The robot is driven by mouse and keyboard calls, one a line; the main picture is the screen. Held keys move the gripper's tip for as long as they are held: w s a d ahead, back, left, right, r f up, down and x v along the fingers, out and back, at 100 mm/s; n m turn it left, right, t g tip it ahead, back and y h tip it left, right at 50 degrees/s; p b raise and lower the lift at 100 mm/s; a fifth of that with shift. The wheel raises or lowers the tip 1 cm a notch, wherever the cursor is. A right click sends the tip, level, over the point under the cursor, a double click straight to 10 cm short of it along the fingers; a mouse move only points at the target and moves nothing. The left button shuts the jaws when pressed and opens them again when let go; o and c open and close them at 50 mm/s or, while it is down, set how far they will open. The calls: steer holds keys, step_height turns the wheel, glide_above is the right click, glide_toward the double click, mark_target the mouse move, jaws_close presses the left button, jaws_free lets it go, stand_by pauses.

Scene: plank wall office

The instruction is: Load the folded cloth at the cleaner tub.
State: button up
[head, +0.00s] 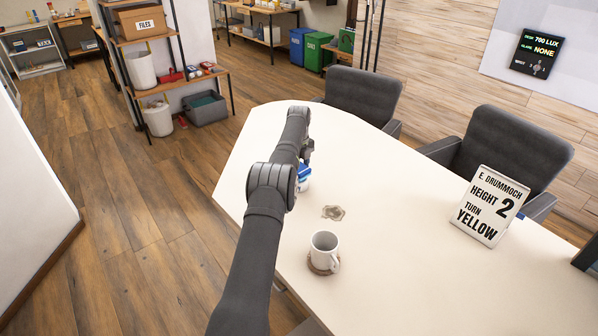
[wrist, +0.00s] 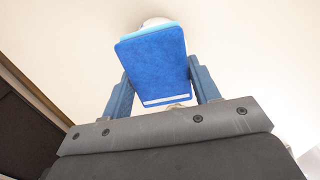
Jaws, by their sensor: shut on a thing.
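My gripper (wrist: 157,72) is shut on the folded cloth (wrist: 155,60), a blue flat pad with a pale stripe near its lower edge, with a finger on each side. In the head view, a little of the blue cloth (head: 304,172) shows beside my arm, over the table. A white rounded thing (wrist: 155,21) shows just past the cloth's far edge in the wrist view; it may be the cleaner tub, but the cloth hides most of it. I cannot tell whether cloth and white thing touch. My arm hides most of the gripper in the head view.
On the white table (head: 420,240) are a brownish spill mark (head: 333,212), a white mug (head: 324,248) on a brown coaster (head: 322,266), and a standing sign (head: 490,206) reading height 2, turn yellow. Dark chairs (head: 362,98) stand at the far side. The table between mug and sign is clear.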

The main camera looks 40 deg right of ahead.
steer(key=shift+r, duration=2.3)
steer(key=w+a+f+n, duration=0.1)
steer(key=w+a+n, duration=0.2)
steer(key=a, duration=0.5)
steer(key=w+a+f+n, duration=0.2)
steer(key=w+a+n, duration=0.1)
steer(key=a+n, duration=0.3)
steer(key=w+a+f+n, duration=0.1)
steer(key=w+a+n, duration=0.2)
steer(key=a, duration=0.8)
steer(key=shift+w+f+n, duration=0.3)
steer(key=shift+w+n, duration=0.1)
steer(key=shift+n, duration=0.6)
steer(key=s+a+f+n, duration=0.25)
steer(key=a+n, duration=0.35)
steer(key=a, duration=0.5)
steer(key=s+a+f+n, duration=0.1)
steer(key=s+a+n, duration=0.2)
steer(key=a+n, duration=0.55)
steer(key=s+a+f+n, duration=0.1)
steer(key=s+a+n, duration=0.5)
steer(key=s+a, duration=0.5)
steer(key=a, duration=0.3)
steer(key=shift+a+f+n, duration=0.15)
steer(key=shift+a+n, duration=0.2)
